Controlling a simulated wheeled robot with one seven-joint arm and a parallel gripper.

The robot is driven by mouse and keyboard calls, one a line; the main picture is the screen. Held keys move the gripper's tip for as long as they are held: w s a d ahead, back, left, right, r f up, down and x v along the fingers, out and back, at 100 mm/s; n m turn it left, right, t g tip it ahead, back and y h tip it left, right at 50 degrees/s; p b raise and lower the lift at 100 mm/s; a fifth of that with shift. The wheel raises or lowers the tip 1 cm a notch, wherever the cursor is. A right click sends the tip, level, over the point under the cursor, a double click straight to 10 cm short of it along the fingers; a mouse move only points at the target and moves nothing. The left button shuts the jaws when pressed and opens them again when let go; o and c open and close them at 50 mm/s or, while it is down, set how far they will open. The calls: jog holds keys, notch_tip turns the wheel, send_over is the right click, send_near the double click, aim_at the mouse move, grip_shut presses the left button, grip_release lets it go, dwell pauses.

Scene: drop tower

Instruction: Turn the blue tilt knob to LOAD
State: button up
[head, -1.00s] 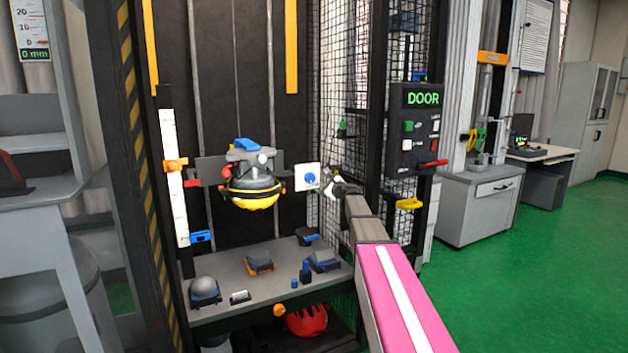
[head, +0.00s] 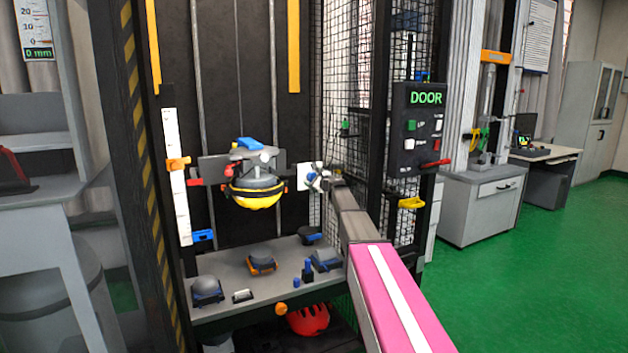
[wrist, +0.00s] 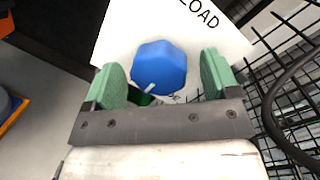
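The blue tilt knob (wrist: 158,66) sits on a white plate (wrist: 118,32) in the wrist view. The word LOAD is printed at the top right of the plate. The knob has a white pointer line toward its lower left; another label below it is partly hidden. My gripper (wrist: 165,75) is open, its two green fingers on either side of the knob, with gaps visible at both sides. In the head view the white plate (head: 303,177) is at the right of the carriage, and my gripper (head: 318,178) in front of it hides the knob.
A yellow-black helmet (head: 257,190) hangs on the carriage left of the plate. Wire mesh (wrist: 292,85) is close on the right. A grey shelf (head: 230,270) with several small parts lies below. The DOOR panel (head: 420,130) stands to the right.

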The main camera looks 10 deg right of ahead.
jog(key=c, duration=0.8)
